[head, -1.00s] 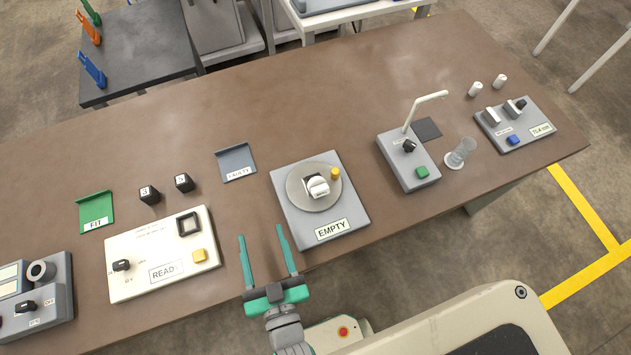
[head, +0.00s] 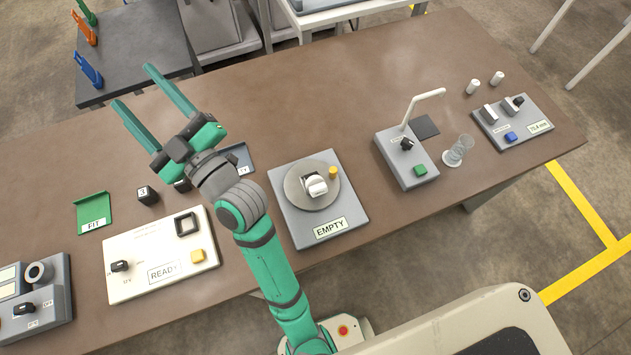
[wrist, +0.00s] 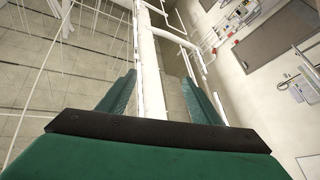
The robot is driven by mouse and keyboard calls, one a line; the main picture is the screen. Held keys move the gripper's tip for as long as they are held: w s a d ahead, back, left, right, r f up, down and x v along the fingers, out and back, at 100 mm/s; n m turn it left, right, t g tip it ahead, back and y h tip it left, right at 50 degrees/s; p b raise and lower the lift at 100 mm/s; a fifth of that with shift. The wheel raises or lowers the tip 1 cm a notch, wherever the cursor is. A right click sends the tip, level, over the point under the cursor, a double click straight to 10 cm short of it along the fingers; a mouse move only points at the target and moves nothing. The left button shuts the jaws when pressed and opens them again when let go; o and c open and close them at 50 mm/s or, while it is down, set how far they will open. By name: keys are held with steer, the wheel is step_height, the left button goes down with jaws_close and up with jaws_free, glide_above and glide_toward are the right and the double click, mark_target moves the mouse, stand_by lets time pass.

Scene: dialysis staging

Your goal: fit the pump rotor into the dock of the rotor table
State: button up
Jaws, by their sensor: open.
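The rotor table is a round grey disc (head: 296,193) on a grey plate (head: 297,240) labelled EMPTY, mid-bench in the head view. I cannot tell which part is the dock. No thing is clearly recognisable as the pump rotor. Two small dark cubes (head: 147,195) stand left of the table, one partly hidden by my arm. My gripper (head: 132,86) is open and empty, raised over the bench's far left part. The wrist view shows its open fingers against walls and pipes, with no task object.
A green FIT tray (head: 94,207), a grey FAULTY tray (head: 240,153) partly behind my arm, and a READY panel (head: 160,280) lie left. A tap unit (head: 408,165) and glass (head: 458,150) stand right. A dark side table (head: 130,60) carries coloured brackets. The far middle of the bench is clear.

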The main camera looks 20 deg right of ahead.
steer(key=a+r+n+g+y, duration=0.4)
steer(key=r+n+g+y, duration=0.1)
steer(key=n, duration=0.5)
steer(key=n+g+h, duration=1.5)
steer(key=n, duration=0.1)
glide_toward(316, 185)
steer(key=shift+s+a, duration=0.1)
step_height(316, 185, down, 4)
steer(key=shift+f, duration=0.25)
steer(key=shift+w+f, duration=0.1)
steer(key=shift+f, duration=1.4)
steer(key=shift+w+f, duration=0.15)
steer(key=shift+f, duration=1.35)
